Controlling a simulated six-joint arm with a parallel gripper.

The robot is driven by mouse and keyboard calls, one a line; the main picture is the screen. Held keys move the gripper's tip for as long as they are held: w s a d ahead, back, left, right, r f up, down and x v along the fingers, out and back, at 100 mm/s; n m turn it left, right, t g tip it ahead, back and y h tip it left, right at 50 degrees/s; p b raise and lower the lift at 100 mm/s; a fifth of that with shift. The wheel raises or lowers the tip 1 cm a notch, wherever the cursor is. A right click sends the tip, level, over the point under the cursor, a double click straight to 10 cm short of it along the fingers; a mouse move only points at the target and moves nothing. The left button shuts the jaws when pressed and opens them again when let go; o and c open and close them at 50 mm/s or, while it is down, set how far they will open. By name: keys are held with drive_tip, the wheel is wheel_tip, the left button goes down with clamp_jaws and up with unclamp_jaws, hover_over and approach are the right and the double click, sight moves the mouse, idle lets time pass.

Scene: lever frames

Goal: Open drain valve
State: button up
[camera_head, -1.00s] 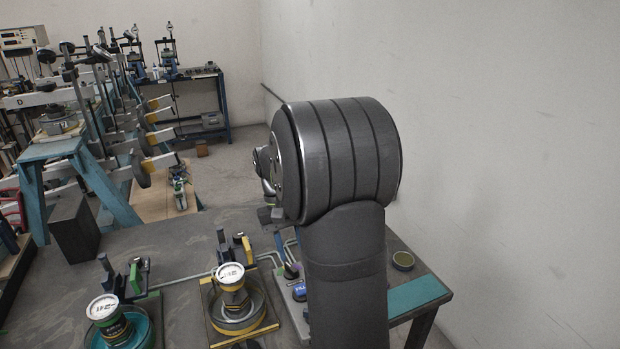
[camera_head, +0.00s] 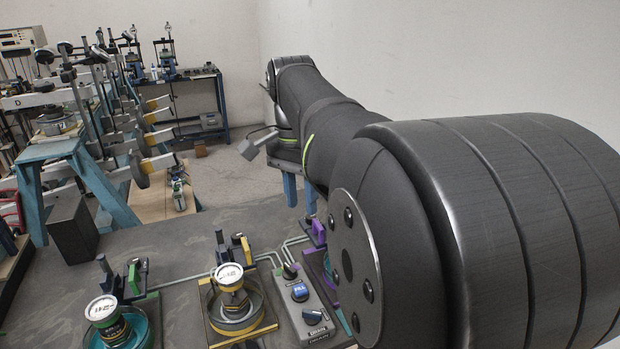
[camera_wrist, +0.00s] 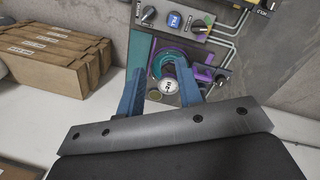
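The grey control box (camera_head: 291,319) stands on the bench in the head view, left of my arm. Its dark drain knob (camera_head: 313,316) is at the near end, beside a label reading DRAIN. In the wrist view the box's panel (camera_wrist: 187,24) lies at the top. The end knob left of the blue FILL button, apparently the drain knob (camera_wrist: 148,15), is beyond my fingertips. My gripper (camera_wrist: 159,68) is open, with two blue fingers apart and nothing held. It is clear of the knob. In the head view my fingers cannot be made out.
A blue FILL button (camera_head: 300,292) and another black knob (camera_head: 289,270) share the box. A yellow-trimmed gauge unit (camera_head: 232,297) stands to its left. A purple-trimmed unit (camera_head: 318,232) is partly behind my arm. In the wrist view, brown boxes (camera_wrist: 50,50) lie at left.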

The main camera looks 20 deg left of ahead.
drive_tip(key=s+d+r+m, duration=0.3)
drive_tip(key=r+m, duration=0.1)
drive_tip(key=r, duration=0.2)
drive_tip(key=shift+s+t+y, duration=0.3)
drive_tip(key=shift+s+y, duration=0.1)
drive_tip(key=shift+r, duration=0.1)
drive_tip(key=shift+o, duration=1.4)
drive_tip(key=o, duration=0.3)
drive_tip(key=shift+w+f, duration=0.15)
drive_tip(key=shift+f, duration=0.15)
drive_tip(key=n+g, duration=0.4)
drive_tip(key=n, duration=0.5)
hover_over(312, 312)
drive_tip(key=w+a, duration=0.1)
drive_tip(key=w, duration=0.6)
wheel_tip(312, 312, down, 14)
drive_tip(key=shift+h, duration=0.3)
drive_tip(key=x, duration=1.7)
drive_tip(key=shift+s+a, duration=0.1)
drive_tip(key=shift+a, duration=0.05)
